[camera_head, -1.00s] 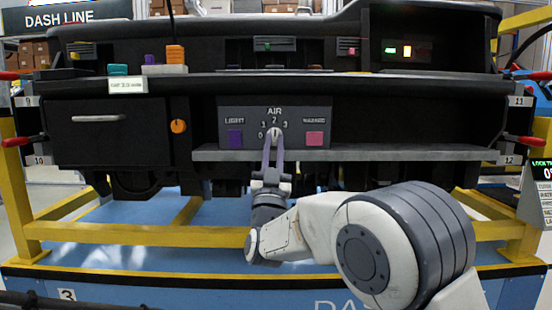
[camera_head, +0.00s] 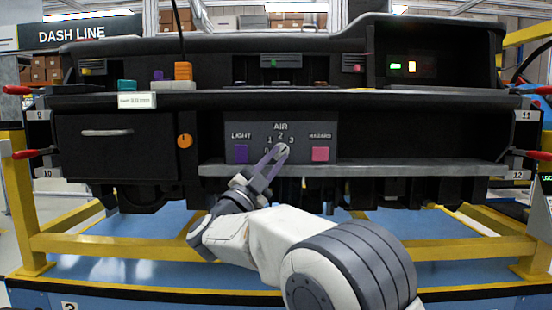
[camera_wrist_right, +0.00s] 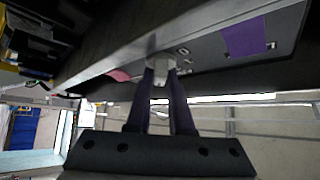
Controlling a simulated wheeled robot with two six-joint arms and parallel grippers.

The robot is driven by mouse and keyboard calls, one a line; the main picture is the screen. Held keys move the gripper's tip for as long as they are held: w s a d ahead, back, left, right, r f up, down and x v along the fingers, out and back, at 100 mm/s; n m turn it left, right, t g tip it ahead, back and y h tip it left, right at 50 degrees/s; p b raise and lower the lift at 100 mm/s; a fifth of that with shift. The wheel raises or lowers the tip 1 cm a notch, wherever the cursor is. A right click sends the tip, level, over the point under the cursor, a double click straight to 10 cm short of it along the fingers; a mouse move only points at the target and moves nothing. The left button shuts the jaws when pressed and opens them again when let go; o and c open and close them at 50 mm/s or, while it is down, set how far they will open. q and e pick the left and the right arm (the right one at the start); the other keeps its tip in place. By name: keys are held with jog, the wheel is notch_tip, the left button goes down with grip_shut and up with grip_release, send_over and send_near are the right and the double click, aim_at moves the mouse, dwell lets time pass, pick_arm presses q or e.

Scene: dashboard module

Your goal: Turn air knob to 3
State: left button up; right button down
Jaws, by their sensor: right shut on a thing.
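The grey air knob (camera_head: 283,149) sits on the dark panel (camera_head: 330,130) below the label AIR and the numbers 1, 2 and 3. Its pointer slants up and right, toward the 3. My right gripper (camera_head: 276,155) is shut on the knob from below, with its purple fingers slanting up to the right. A finger covers part of the 0 mark. In the right wrist view the knob (camera_wrist_right: 160,66) is between the tips of the fingers (camera_wrist_right: 160,80). My left gripper is not in view.
A purple LIGHT button (camera_head: 241,154) is left of the knob and a pink HAZARD button (camera_head: 320,154) is right of it. A grey ledge (camera_head: 420,168) runs just under the panel. An orange knob (camera_head: 184,141) is further left.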

jog(key=shift+w, duration=0.1)
dwell(0.4)
jog(key=c, duration=0.8)
grip_release()
jog(key=p+v, duration=0.3)
jog(key=v, duration=0.7)
jog(key=shift+s+a, duration=0.15)
jog(key=shift+s, duration=0.05)
jog(key=shift+f, duration=0.1)
